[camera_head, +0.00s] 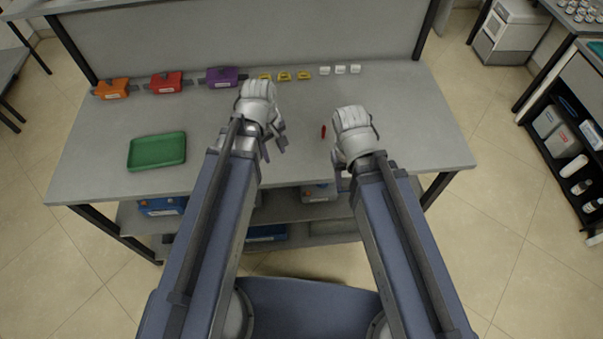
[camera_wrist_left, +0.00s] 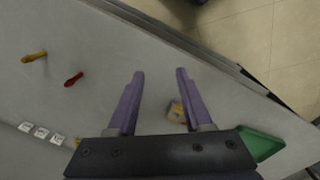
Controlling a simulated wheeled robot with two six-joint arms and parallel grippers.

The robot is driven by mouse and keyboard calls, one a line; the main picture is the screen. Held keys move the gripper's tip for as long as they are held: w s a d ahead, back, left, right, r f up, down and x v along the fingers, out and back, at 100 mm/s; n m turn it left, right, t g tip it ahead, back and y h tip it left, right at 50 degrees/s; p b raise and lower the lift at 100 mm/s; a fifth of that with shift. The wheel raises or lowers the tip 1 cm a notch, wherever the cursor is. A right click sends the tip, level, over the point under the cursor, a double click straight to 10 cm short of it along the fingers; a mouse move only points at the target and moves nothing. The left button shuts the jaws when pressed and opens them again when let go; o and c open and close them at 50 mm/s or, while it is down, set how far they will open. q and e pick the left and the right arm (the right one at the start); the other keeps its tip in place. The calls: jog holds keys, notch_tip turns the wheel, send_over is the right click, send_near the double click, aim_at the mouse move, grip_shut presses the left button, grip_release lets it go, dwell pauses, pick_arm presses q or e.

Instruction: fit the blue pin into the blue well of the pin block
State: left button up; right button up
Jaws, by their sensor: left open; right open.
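I cannot make out a blue pin in either view. In the left wrist view a small pale block with coloured spots (camera_wrist_left: 175,110), perhaps the pin block, lies on the table beyond the gap between my left fingers, partly hidden; its wells cannot be told apart. My left gripper (camera_wrist_left: 160,72) is open and empty over the table; it also shows in the head view (camera_head: 276,147). My right gripper (camera_head: 341,183) is open at the table's front edge. A red pin (camera_head: 323,131) lies between the grippers, also in the wrist view (camera_wrist_left: 74,79), near a yellow pin (camera_wrist_left: 33,57).
A green tray (camera_head: 157,150) lies at the table's left front. The table's right side is clear.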

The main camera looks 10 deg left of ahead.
pick_arm(q)
jog(key=s+d+m+y, duration=0.1)
jog(key=s+d+m, duration=0.6)
jog(key=m, duration=0.5)
jog(key=shift+d+m+g+y, duration=0.3)
jog(key=shift+d+m+y, duration=0.1)
jog(key=shift+d, duration=0.55)
notch_tip(320, 180, down, 6)
jog(key=b, duration=0.6)
jog(key=shift+w, duration=0.2)
